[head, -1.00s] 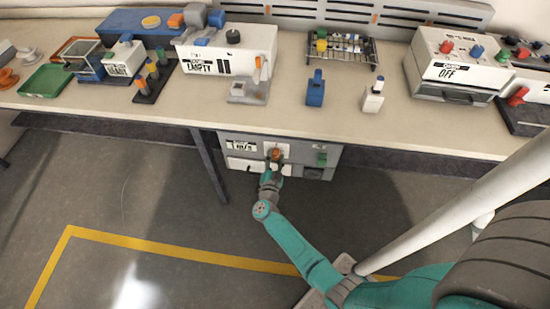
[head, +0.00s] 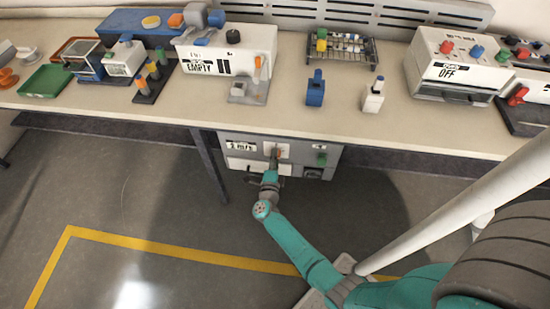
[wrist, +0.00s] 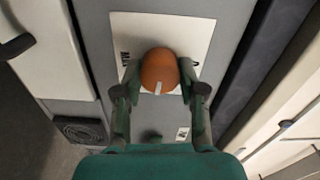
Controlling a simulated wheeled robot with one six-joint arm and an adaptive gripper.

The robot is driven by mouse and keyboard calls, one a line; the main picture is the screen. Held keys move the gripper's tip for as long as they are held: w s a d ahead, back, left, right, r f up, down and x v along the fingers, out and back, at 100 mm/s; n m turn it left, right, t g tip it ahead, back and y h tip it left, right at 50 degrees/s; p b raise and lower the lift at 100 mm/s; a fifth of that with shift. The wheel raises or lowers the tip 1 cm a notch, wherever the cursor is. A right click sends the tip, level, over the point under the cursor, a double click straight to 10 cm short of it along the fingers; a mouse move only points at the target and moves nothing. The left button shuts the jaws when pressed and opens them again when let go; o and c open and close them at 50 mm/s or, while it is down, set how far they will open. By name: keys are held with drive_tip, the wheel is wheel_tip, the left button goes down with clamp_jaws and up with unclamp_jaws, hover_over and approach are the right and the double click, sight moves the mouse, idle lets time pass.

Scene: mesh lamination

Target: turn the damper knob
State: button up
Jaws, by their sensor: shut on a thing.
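The damper knob is a round orange-brown knob (wrist: 159,70) with a white pointer line, on a white plate (wrist: 188,32) of the grey cabinet under the bench. In the wrist view the pointer line faces down, towards my gripper. My gripper (wrist: 160,88) has a finger on each side of the knob and is shut on it. In the head view my gripper (head: 274,165) reaches the cabinet front (head: 325,150), and the knob is mostly hidden behind it. Part of the plate's lettering is hidden by the knob and fingers.
A green knob (head: 321,159) sits to the right on the same cabinet, and a display (head: 240,146) sits to the left. The bench top (head: 340,125) overhangs above my arm. A table leg (head: 209,165) stands to the left. The floor in front is clear.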

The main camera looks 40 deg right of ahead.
drive_tip(key=shift+m, duration=0.6)
drive_tip(key=o, duration=1.1)
drive_tip(key=shift+o, duration=0.2)
drive_tip(key=v, duration=1.2)
drive_tip(key=shift+s, duration=0.15)
